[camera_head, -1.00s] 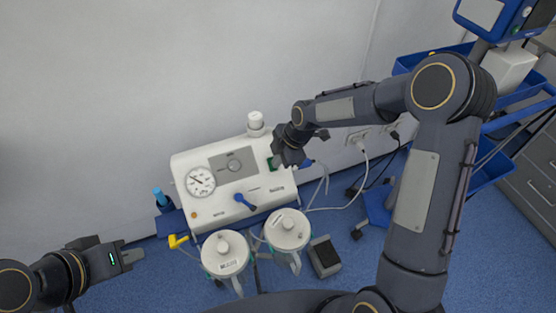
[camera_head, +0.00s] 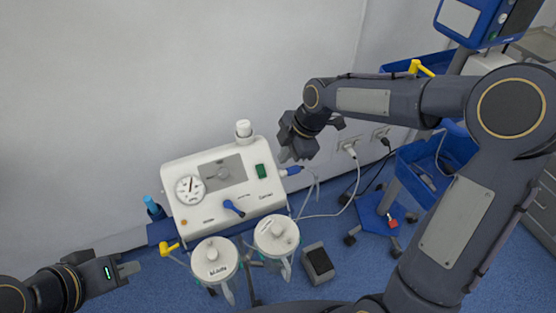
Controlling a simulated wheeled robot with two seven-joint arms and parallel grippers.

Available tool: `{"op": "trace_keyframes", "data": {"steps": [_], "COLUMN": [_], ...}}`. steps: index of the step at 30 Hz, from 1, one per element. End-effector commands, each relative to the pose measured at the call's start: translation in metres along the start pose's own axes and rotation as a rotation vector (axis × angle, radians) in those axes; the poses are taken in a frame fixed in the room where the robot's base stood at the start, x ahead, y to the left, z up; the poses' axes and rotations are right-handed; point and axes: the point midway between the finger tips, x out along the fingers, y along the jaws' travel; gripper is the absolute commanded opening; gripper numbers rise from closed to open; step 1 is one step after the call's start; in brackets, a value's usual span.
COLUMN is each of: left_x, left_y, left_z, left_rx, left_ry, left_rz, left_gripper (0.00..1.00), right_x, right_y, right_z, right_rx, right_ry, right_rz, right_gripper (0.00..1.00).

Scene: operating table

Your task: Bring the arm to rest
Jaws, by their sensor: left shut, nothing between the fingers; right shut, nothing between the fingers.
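My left gripper (camera_head: 134,268) is shut and empty at the lower left, in front of the wall base and apart from the machine.
Two lidded canisters (camera_head: 215,260) (camera_head: 276,236) stand below the machine. A dark foot pedal (camera_head: 318,262) lies on the blue floor. A wheeled stand with blue bins (camera_head: 424,172) and a monitor (camera_head: 476,20) is at the right. Cables hang from wall sockets (camera_head: 347,143).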

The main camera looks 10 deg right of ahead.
Motion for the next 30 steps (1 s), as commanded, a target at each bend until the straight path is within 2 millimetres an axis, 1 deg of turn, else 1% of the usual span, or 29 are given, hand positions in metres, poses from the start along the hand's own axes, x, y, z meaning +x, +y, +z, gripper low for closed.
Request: {"op": "trace_keyframes", "data": {"steps": [4,18,20,21,23,26,27,29,30], "left_x": [0.000,0.000,0.000,0.000,0.000,0.000,0.000,0.000,0.000], "left_y": [0.000,0.000,0.000,0.000,0.000,0.000,0.000,0.000,0.000], "left_z": [0.000,0.000,0.000,0.000,0.000,0.000,0.000,0.000,0.000], "left_rx": [0.000,0.000,0.000,0.000,0.000,0.000,0.000,0.000,0.000], "left_ry": [0.000,0.000,0.000,0.000,0.000,0.000,0.000,0.000,0.000], "left_rz": [0.000,0.000,0.000,0.000,0.000,0.000,0.000,0.000,0.000], "left_gripper": [0.00,0.00,0.00,0.00,0.00,0.00,0.00,0.00,0.00], "right_x": [-0.006,-0.006,-0.009,-0.014,-0.026,-0.056,-0.070,-0.088,-0.098], "right_y": [-0.001,-0.001,-0.003,-0.006,-0.014,-0.039,-0.053,-0.077,-0.093], "right_z": [0.000,0.000,0.000,0.002,0.004,0.011,0.013,0.016,0.018], "right_rx": [-0.001,0.000,0.016,0.040,0.110,0.314,0.421,0.599,0.722], "right_ry": [0.000,0.000,-0.002,-0.007,-0.016,-0.035,-0.038,-0.036,-0.028], "right_rz": [-0.001,0.000,0.003,0.009,0.022,0.064,0.085,0.120,0.143], "right_gripper": [0.00,0.00,0.00,0.00,0.00,0.00,0.00,0.00,0.00]}}
